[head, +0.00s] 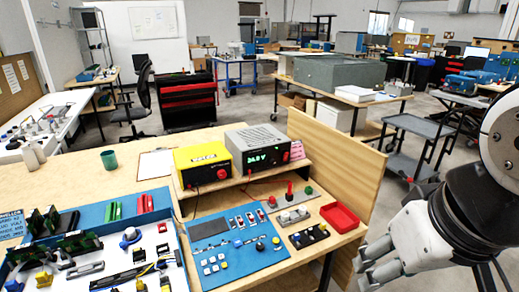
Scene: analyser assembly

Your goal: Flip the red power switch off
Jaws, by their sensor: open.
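Several red parts show, and I cannot tell which one is the power switch. A grey power supply (258,146) with a lit green display has a red part (286,156) on its front, right of the display. A yellow unit (203,163) beside it has a red part (222,173) on its front. A red upright piece (289,188) stands on a small grey block in front. The blue panel (215,262) carries small switches, some with red. My gripper (361,264) is open and empty at the lower right, right of the bench and apart from all of these.
A red tray (340,217) and a black block with knobs (309,236) lie at the bench's right side. A wooden partition (334,160) stands along its right edge. A green cup (109,160) and a clipboard (156,163) are farther left. A cart (418,128) stands behind.

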